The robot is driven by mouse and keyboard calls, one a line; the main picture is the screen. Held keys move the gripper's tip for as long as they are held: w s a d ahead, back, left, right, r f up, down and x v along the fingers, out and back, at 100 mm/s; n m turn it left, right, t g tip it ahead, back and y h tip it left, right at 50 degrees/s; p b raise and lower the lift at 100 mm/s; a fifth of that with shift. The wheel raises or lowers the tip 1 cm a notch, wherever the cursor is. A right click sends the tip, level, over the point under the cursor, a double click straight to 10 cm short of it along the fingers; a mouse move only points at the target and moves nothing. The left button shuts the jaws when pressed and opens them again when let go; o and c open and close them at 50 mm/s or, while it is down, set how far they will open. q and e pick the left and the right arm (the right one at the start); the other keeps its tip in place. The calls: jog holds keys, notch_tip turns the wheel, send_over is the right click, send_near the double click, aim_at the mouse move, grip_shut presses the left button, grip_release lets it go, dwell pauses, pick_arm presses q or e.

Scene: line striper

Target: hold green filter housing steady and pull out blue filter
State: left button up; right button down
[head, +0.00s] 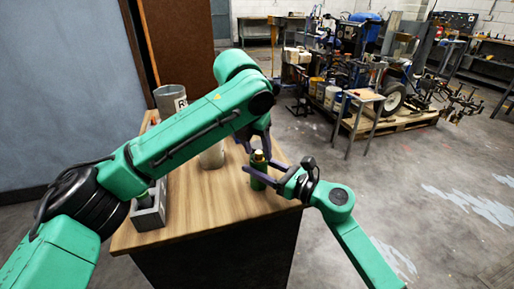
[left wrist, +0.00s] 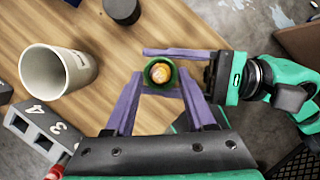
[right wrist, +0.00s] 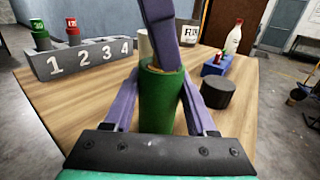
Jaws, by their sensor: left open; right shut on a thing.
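The green filter housing (head: 258,170) stands upright near the right edge of the wooden table. My right gripper (right wrist: 160,100) is shut on its sides, one finger on each side, in the right wrist view. In the left wrist view the housing is a green ring (left wrist: 150,82) seen from above, with a round orange-gold top (left wrist: 161,72) inside it. No blue shows on that insert; its lower part is hidden in the housing. My left gripper (left wrist: 160,88) is open, pointing down, its fingers on either side of the housing's top. Whether they touch it I cannot tell.
A grey numbered rack (right wrist: 88,58) holds green and red cartridges in slots. A pale cup (left wrist: 58,72), a black cylinder (right wrist: 218,93), a blue block (right wrist: 212,67), a white bottle (right wrist: 234,40) and a labelled bin (head: 171,99) also stand on the table (head: 235,200).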

pick_arm(q)
grip_shut()
jog(key=shift+r, duration=0.7)
pick_arm(e)
jog(key=shift+c, duration=0.6)
grip_release()
pick_arm(q)
notch_tip(320, 180, up, 11)
jog(key=shift+f, duration=0.15)
dwell(0.7)
pick_arm(e)
jog(key=shift+d, duration=0.1)
